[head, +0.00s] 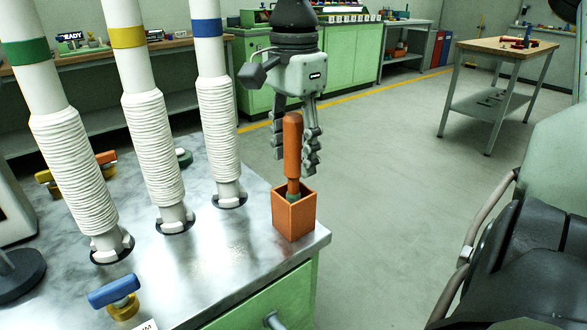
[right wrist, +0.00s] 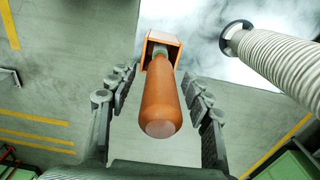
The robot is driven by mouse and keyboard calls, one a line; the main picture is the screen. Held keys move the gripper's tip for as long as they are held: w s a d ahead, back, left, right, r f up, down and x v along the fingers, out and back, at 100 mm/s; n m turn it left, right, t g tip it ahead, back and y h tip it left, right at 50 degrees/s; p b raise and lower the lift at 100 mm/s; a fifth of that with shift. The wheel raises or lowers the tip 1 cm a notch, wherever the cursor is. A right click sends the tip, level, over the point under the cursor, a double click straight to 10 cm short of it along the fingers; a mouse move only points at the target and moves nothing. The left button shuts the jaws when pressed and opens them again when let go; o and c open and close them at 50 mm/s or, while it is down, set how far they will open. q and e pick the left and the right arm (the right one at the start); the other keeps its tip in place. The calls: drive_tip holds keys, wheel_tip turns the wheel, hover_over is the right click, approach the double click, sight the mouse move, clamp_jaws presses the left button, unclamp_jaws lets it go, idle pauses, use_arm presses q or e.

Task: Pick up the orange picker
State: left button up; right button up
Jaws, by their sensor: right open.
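The orange picker (head: 292,146) stands upright in a square orange holder (head: 294,219) near the right corner of the metal-topped bench. Its handle sticks up out of the holder. My right gripper (head: 296,158) points down over it from behind, fingers apart. In the right wrist view the picker's handle (right wrist: 160,102) lies between the two open fingers of the gripper (right wrist: 164,90), with a gap on each side. The holder (right wrist: 165,42) shows beyond it, and the picker's lower end is hidden inside. My left gripper is not in view.
Several white ribbed hoses with coloured bands, one with a blue band (head: 219,130), rise from the bench (head: 235,262) left of the holder. A blue-handled valve (head: 115,291) is at the front. Open floor lies right of the bench. A wooden-topped table (head: 505,50) stands farther back.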

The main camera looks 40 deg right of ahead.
drive_tip(key=shift+f, duration=0.5)
clamp_jaws()
drive_tip(key=shift+r, duration=0.1)
